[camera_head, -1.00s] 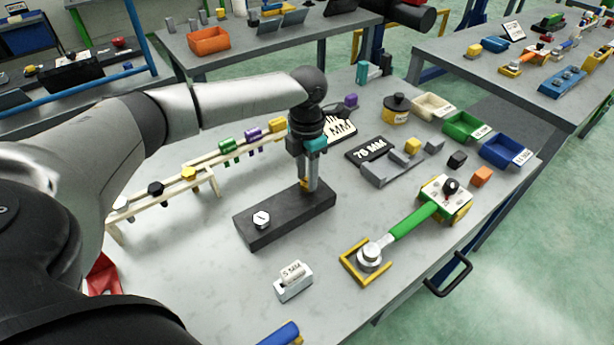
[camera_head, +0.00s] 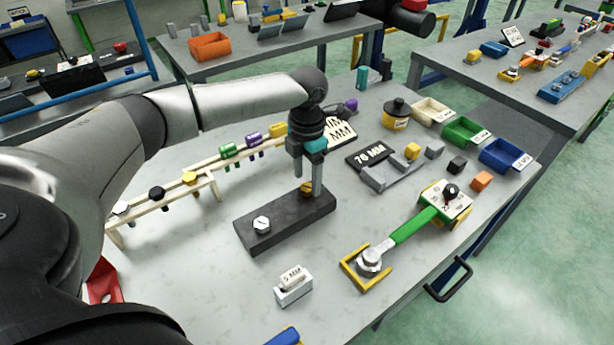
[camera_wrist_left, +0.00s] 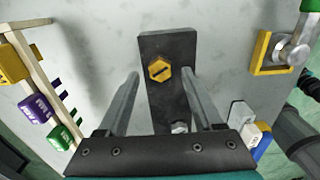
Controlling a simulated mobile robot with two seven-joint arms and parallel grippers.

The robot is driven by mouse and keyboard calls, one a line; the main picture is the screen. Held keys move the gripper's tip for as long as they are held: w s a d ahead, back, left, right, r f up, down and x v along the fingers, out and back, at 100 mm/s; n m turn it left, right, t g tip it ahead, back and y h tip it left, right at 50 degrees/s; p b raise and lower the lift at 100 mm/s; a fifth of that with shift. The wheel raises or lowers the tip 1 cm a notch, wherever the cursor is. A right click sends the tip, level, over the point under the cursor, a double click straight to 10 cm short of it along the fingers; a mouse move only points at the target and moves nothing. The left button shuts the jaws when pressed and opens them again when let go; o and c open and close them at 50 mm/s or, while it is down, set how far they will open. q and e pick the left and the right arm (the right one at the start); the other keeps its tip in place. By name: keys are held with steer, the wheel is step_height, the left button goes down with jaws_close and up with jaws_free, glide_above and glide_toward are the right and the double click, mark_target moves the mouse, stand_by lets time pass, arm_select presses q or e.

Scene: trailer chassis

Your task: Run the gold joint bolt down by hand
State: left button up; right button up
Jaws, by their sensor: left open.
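The gold joint bolt (camera_wrist_left: 159,69) stands in the far end of the dark block (camera_head: 262,234), its hex head showing from above in the left wrist view. In the head view the gold bolt (camera_head: 306,188) shows between the fingertips. My left gripper (camera_head: 309,182) points straight down over it. Its two fingers are open and stand apart on either side of the bolt's line in the left wrist view (camera_wrist_left: 160,75). How far the bolt is seated cannot be told. A silver hex bolt (camera_head: 261,224) sits at the block's near end. My right gripper is not in view.
A wooden rack (camera_head: 160,202) with several coloured bolts stands left of the block. A green-handled wrench (camera_head: 412,226) lies to the right, its head in a yellow bracket (camera_head: 361,281). A small white labelled holder (camera_head: 293,289) stands in front. Several small bins line the back right.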

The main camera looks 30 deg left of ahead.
mark_target(307, 187)
arm_select(q)
step_height(307, 187, up, 15)
steer(key=p, duration=0.1)
steer(key=shift+f+p, duration=0.2)
steer(key=shift+p, duration=0.2)
steer(key=shift+f, duration=0.1)
